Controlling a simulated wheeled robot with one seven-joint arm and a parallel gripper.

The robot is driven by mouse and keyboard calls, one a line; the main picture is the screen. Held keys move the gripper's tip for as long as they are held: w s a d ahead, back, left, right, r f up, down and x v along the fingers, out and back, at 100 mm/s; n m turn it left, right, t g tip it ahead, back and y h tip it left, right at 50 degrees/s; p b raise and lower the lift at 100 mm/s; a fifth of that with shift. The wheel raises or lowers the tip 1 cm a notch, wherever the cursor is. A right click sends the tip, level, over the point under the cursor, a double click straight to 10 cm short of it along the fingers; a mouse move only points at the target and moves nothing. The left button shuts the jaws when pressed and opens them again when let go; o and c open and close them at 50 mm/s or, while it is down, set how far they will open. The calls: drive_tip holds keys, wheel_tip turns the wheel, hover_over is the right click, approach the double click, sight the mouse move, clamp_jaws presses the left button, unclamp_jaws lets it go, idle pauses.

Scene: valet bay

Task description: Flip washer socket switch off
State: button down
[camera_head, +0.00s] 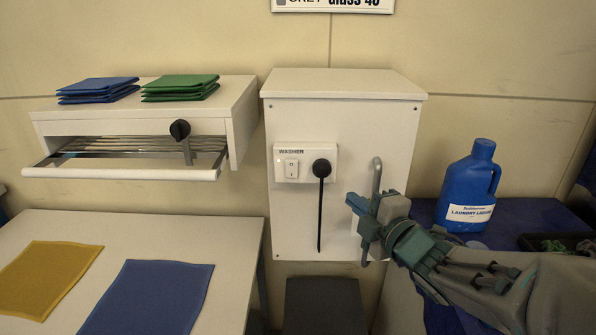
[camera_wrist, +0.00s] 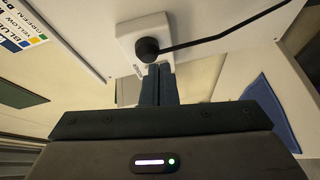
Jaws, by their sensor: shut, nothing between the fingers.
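The washer socket (camera_head: 305,163) is a white plate labelled WASHER on the front of a white wall box. Its rocker switch (camera_head: 291,168) is at the left of the plate, and a black plug (camera_head: 321,168) with a hanging cord fills the right. My gripper (camera_head: 356,208) is to the right of and below the socket, in front of the box, with its fingers together and empty. In the wrist view the shut fingers (camera_wrist: 159,72) point toward the socket plate (camera_wrist: 127,42) and the black plug (camera_wrist: 147,50). The switch is hidden or unclear there.
The white box (camera_head: 345,110) carries a grey vertical handle (camera_head: 376,180) beside my gripper. A blue laundry liquid bottle (camera_head: 468,187) stands at the right. A shelf unit (camera_head: 240,100) with folded cloths is at the left, above a table (camera_head: 225,240) with yellow and blue cloths.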

drive_tip(key=s+a+n+y, duration=0.1)
drive_tip(key=n+y, duration=0.1)
drive_tip(key=s+a+n+g+y, duration=0.1)
drive_tip(key=n+y, duration=0.1)
drive_tip(key=s+a+n+y, duration=0.1)
drive_tip(key=a+n, duration=0.1)
drive_tip(key=shift+s+r+g+y+b, duration=0.15)
drive_tip(key=shift+r+g+y+b, duration=0.15)
drive_tip(key=shift+r+g+y, duration=0.1)
drive_tip(key=p, duration=0.6)
approach(287, 165)
drive_tip(key=x, duration=0.5)
drive_tip(key=shift+s+a, duration=0.3)
drive_tip(key=shift+s, duration=0.05)
drive_tip(key=shift+w, duration=0.65)
drive_tip(key=shift+a, duration=0.1)
